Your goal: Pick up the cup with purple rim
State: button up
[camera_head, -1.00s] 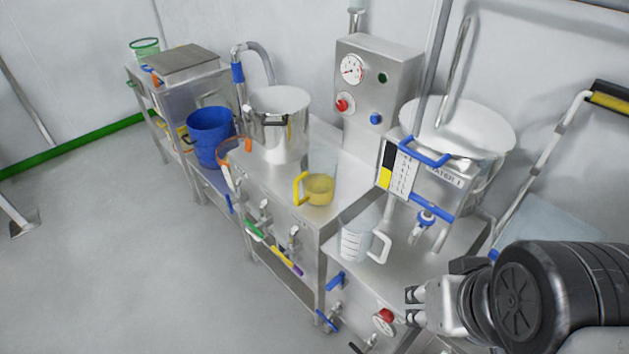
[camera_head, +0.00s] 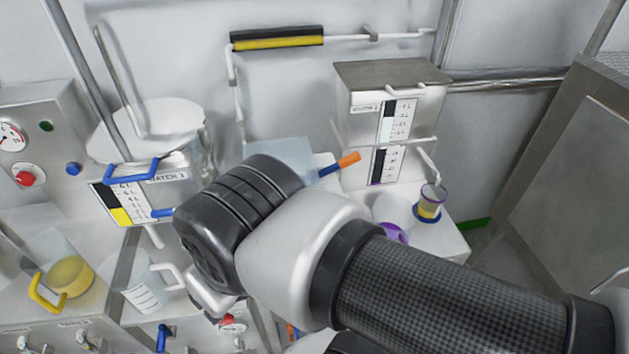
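My gripper (camera_head: 213,303) points down at the lower left of the picture, well to the left of the cup. My own arm hides most of the gripper, so its fingers cannot be made out. A purple curved part (camera_head: 392,233) shows just above my arm, left of the cup; the rest of it is hidden.
A clear jug with a white handle (camera_head: 142,292) and a yellow-handled jug (camera_head: 70,279) stand at the left. A steel gauge box (camera_head: 376,130) rises behind the cup. An orange-and-blue handle (camera_head: 340,163) sticks out nearby. A large grey cabinet (camera_head: 565,190) stands right.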

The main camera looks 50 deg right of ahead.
aim_at(430, 202)
jog(key=z, duration=2.65)
jog(key=i+l+u, duration=0.2)
jog(key=l, duration=0.2)
jog(key=i+l+u, duration=0.15)
jog(key=l, duration=0.2)
jog(key=i+l+u, duration=0.2)
jog(key=l, duration=0.25)
jog(key=l+u, duration=0.15)
jog(key=l, duration=0.25)
jog(key=i, duration=0.05)
